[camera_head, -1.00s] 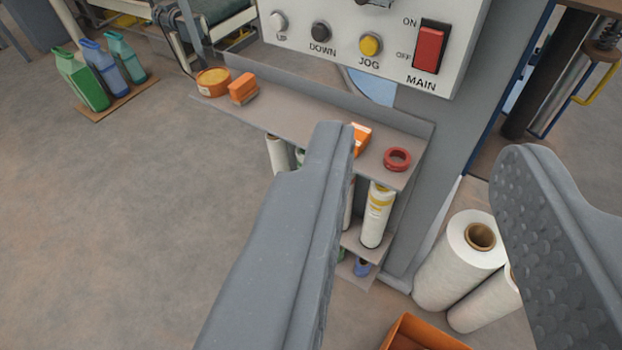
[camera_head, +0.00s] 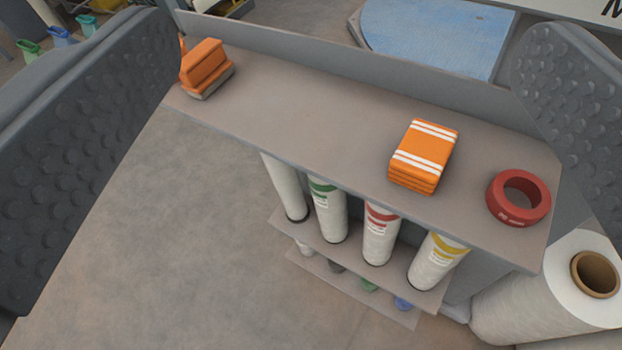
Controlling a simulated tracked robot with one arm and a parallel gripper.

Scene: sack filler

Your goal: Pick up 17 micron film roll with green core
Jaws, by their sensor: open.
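Several white film rolls stand upright in a row in a rack under a grey shelf. One has a green label band (camera_head: 328,210), one a red band (camera_head: 380,232) and one a yellow band (camera_head: 438,260); the leftmost roll (camera_head: 287,188) shows no coloured band. I cannot read the micron figures. The rolls' tops are hidden by the shelf. My gripper (camera_head: 348,45) is wide open and empty, apart from the rolls.
The shelf (camera_head: 300,105) overhangs the rolls. It carries an orange brush-like block (camera_head: 206,68), a folded orange cloth (camera_head: 424,155) and a red tape ring (camera_head: 518,197). The floor at left is clear.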

